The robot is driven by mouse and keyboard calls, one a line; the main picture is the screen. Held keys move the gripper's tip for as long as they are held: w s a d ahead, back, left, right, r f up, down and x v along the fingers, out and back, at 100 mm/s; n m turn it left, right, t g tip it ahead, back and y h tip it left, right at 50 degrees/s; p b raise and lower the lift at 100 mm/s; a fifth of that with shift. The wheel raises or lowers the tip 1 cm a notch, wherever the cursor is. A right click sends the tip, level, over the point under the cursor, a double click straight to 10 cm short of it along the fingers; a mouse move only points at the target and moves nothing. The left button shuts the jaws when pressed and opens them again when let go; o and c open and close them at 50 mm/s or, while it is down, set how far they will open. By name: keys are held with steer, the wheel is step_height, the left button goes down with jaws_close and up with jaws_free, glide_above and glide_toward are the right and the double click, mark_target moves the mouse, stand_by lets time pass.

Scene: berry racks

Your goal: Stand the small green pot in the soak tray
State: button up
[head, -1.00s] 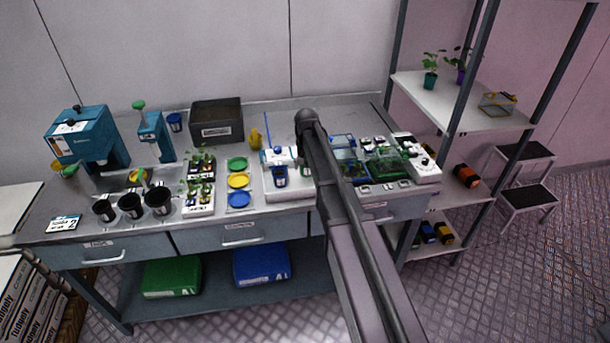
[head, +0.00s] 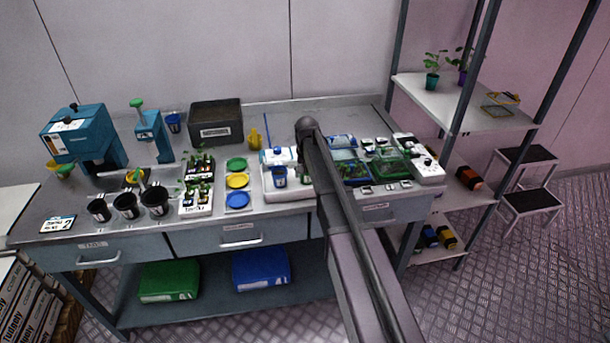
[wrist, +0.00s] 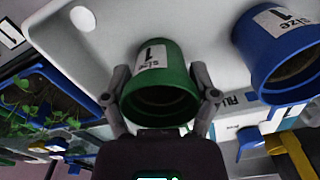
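The small green pot (wrist: 160,88), with a white "size 1" label, is between the two fingers of my gripper (wrist: 162,98) in the wrist view. The fingers press on its sides near the rim. The white soak tray (wrist: 112,45) lies behind the pot in that view; I cannot tell whether the pot touches its floor. A blue pot (wrist: 278,50), also labelled "size 1", is beside it. In the head view the tray (head: 272,193) and blue pot (head: 280,178) show left of my arm, which hides my gripper and most of the green pot.
Coloured saucers (head: 238,181) and a seedling rack (head: 197,198) stand left of the tray. Blue and green seedling trays (head: 392,167) lie to the right. Black pots (head: 126,206) stand farther left. A shelf rack (head: 470,105) stands at the bench's right end.

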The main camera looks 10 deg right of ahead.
steer(key=shift+o, duration=1.3)
steer(key=shift+r, duration=0.15)
step_height(320, 180, up, 12)
steer(key=p, duration=1.2)
steer(key=s+n, duration=0.3)
steer(key=s, duration=2.5)
steer(key=shift+s+a+n, duration=0.15)
steer(key=shift+s+n, duration=0.15)
steer(key=shift+s, duration=0.1)
